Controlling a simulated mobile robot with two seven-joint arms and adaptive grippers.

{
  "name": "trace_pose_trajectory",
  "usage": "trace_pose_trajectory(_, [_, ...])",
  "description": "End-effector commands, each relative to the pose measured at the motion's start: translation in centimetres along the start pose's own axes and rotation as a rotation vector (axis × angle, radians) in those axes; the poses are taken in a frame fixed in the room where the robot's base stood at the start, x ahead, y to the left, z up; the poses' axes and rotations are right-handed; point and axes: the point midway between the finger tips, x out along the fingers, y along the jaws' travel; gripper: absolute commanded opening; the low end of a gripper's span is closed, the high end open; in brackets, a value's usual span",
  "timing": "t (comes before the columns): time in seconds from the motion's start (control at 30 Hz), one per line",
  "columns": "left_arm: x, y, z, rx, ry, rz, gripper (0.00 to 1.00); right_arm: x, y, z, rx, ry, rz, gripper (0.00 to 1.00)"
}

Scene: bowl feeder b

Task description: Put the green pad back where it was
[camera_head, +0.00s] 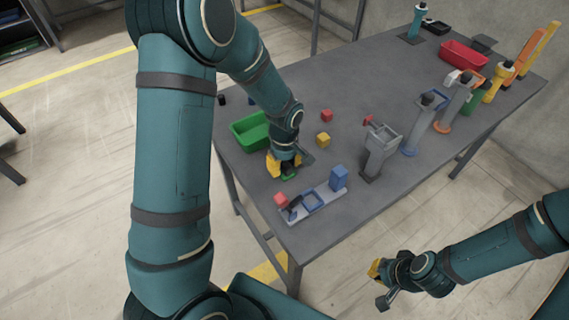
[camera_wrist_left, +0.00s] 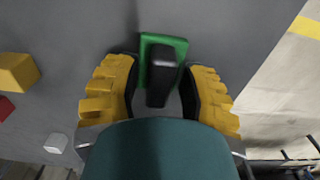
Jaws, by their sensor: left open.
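The green pad (camera_wrist_left: 180,43) with its black upright handle (camera_wrist_left: 161,78) is on the grey table in the left wrist view. In the head view the pad (camera_head: 290,177) shows only as a green sliver under my left gripper (camera_head: 285,168). My left gripper (camera_wrist_left: 160,98) is open, with its yellow-backed fingers on either side of the handle. A gap shows beside the handle, so it is not gripped. My right gripper (camera_head: 376,286) is off the table's front side, with its fingers apart and nothing seen between them.
A green bin (camera_head: 246,132) stands close behind my left gripper. A yellow cube (camera_head: 323,139) and grey stand (camera_head: 379,151) lie right.

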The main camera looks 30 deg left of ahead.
Motion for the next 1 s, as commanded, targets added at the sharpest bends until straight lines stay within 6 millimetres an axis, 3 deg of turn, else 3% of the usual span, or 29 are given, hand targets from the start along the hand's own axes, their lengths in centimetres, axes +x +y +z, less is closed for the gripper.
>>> trace_pose_trajectory(0.17, [-1.9, 0.1, -0.1, -0.001, 0.002, 0.003, 0.41, -0.6, -0.2, 0.0, 0.0, -0.002, 0.0, 0.0])
trace_pose_trajectory(0.6, [-10.3, 0.0, 0.0, 0.0, 0.001, 0.003, 0.41, -2.4, -0.9, 0.2, 0.002, -0.011, -0.001, 0.0])
trace_pose_trajectory(0.8, [-12.1, 0.0, 0.0, 0.001, 0.001, 0.001, 0.41, -2.7, -1.0, 0.3, 0.002, -0.013, -0.001, 0.0])
trace_pose_trajectory(1.0, [-12.3, 0.0, 0.0, 0.0, 0.0, 0.0, 0.41, -2.7, -1.0, 0.3, 0.002, -0.013, -0.001, 0.0])
